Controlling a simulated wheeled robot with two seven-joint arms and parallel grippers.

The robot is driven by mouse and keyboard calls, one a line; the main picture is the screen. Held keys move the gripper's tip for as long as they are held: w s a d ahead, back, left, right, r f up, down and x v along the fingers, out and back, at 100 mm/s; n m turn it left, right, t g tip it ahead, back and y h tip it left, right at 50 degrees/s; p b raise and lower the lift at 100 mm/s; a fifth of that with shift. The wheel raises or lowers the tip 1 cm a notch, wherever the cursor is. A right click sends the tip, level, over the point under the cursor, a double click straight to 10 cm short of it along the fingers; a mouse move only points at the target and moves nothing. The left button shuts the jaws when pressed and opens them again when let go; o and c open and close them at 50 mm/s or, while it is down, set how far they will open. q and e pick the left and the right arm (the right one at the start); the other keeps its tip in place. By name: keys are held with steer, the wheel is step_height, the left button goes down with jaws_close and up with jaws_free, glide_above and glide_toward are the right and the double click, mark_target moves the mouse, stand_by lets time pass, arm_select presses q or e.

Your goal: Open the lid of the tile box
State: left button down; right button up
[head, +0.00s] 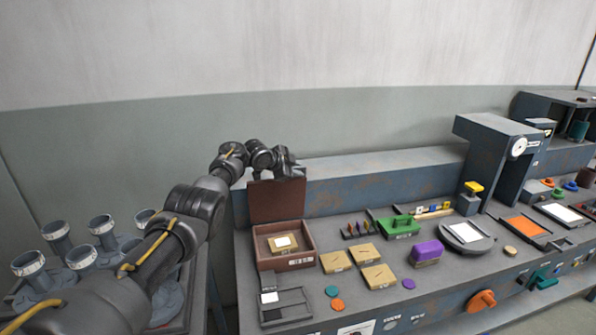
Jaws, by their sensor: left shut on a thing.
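The tile box (260,247) is a reddish-brown tray at the left end of the bench. Its lid (277,204) stands upright along the box's back edge, so the box is open. A tan tile (272,246) with a white square on it lies inside. My left gripper (284,174) is at the top edge of the lid and shut on it; the arm partly hides the fingertips. My right gripper is not in view.
Several tan tiles (366,254) lie right of the box. A dark grey frame (285,305) lies in front of it. Grey cups (102,230) stand at the left beside my arm.

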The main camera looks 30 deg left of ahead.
arm_select(q)
steer(key=c, duration=1.6)
jaws_free()
steer(key=shift+o, duration=0.8)
steer(key=shift+w+d, duration=0.1)
steer(key=shift+w, duration=0.05)
steer(key=shift+w+f, duration=0.1)
steer(key=shift+f, duration=0.05)
steer(key=shift+v, duration=0.75)
steer(key=b+v, duration=0.1)
steer(key=v, duration=0.8)
steer(key=shift+b, duration=0.3)
